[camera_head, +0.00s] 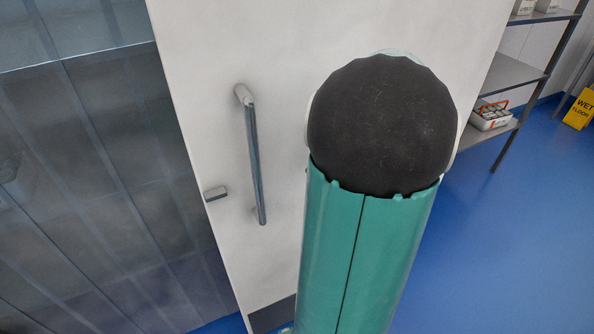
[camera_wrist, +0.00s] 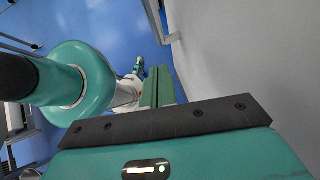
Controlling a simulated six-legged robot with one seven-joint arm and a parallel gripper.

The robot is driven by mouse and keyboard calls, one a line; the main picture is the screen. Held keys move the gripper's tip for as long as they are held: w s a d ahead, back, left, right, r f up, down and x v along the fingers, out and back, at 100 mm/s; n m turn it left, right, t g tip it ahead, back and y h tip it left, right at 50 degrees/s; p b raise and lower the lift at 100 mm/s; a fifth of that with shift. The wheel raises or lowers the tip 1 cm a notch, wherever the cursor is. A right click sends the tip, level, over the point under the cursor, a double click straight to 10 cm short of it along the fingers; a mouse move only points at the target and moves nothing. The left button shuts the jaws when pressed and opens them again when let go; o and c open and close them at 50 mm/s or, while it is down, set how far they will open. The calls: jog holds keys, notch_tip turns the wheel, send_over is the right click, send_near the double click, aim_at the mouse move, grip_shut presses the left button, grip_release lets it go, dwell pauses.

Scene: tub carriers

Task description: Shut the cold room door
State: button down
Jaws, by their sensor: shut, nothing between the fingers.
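The white cold room door (camera_head: 215,55) stands open in the head view, its left edge beside a clear strip curtain (camera_head: 85,140). A vertical metal handle (camera_head: 255,160) is on its face, and a small grey latch piece (camera_head: 215,193) sits at its left edge. My teal and black arm covers the door's right part and hides my gripper there. In the wrist view my gripper (camera_wrist: 161,72) is shut and empty, its green fingers together. A pale flat surface (camera_wrist: 245,60) is to their right, seemingly apart from them. A grey metal bar (camera_wrist: 155,20) shows beyond; I cannot tell whether it is the handle.
A metal shelf rack (camera_head: 510,75) stands at the right, with a white crate (camera_head: 490,115) of small items on its lower shelf. A yellow wet floor sign (camera_head: 580,108) stands at the far right. The blue floor (camera_head: 500,240) at the lower right is clear.

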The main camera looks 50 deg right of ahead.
jog(key=a+r+x, duration=0.1)
jog(key=x, duration=0.9)
jog(key=shift+w+a, duration=0.4)
jog(key=shift+w, duration=0.1)
jog(key=shift+r, duration=0.1)
